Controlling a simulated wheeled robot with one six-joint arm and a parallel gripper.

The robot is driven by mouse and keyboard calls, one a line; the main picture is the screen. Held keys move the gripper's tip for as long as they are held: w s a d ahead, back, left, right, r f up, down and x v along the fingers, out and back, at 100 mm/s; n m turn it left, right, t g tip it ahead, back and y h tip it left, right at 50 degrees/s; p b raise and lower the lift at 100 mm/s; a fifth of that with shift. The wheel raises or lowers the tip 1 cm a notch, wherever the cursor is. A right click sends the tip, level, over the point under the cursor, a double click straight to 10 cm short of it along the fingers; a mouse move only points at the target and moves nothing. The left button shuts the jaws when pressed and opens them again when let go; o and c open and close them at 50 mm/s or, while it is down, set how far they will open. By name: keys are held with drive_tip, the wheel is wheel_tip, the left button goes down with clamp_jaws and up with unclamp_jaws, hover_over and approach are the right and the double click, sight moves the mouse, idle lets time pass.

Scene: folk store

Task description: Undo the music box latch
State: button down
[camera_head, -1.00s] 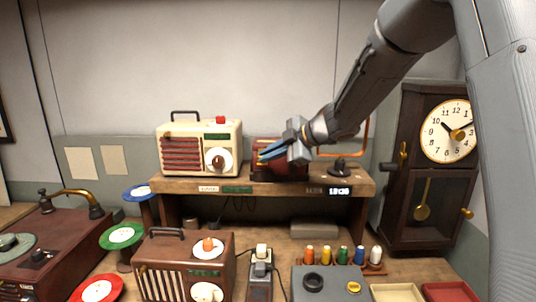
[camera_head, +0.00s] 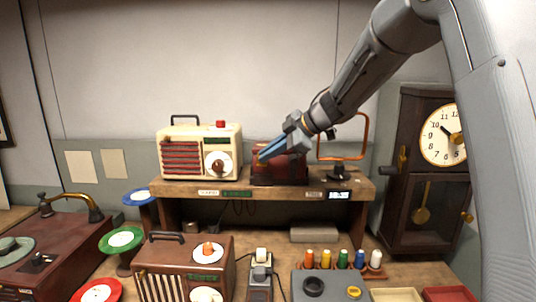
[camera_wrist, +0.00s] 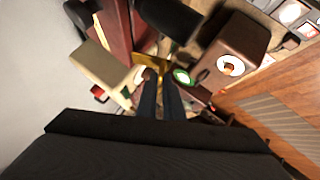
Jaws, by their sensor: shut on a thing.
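The music box is a dark red box (camera_head: 283,175) on the wooden shelf, just right of the cream radio. Its lid looks closed. My gripper (camera_head: 264,155) reaches in from the upper right, with its blue fingers slanting down to the left across the box's upper front. In the wrist view my gripper (camera_wrist: 158,80) has its two fingers close together against a brass-coloured piece (camera_wrist: 152,62) on the red box, which looks like the latch. The fingers are shut on it. They partly hide it, and its exact position cannot be told.
The cream radio (camera_head: 200,152) stands close left of the box. An orange-framed stand (camera_head: 364,142) is to the right, and a pendulum clock (camera_head: 425,170) beyond it. A brown radio (camera_head: 185,265) and thread spools (camera_head: 343,259) are below on the workbench.

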drive_tip(key=shift+r, duration=0.1)
idle(0.7)
drive_tip(key=c, duration=1.9)
unclamp_jaws()
drive_tip(key=b+v, duration=0.2)
drive_tip(key=v, duration=0.5)
drive_tip(key=shift+d+r+b, duration=0.2)
drive_tip(key=shift+d+b, duration=0.05)
drive_tip(key=shift+b, duration=0.1)
drive_tip(key=shift+s, duration=0.15)
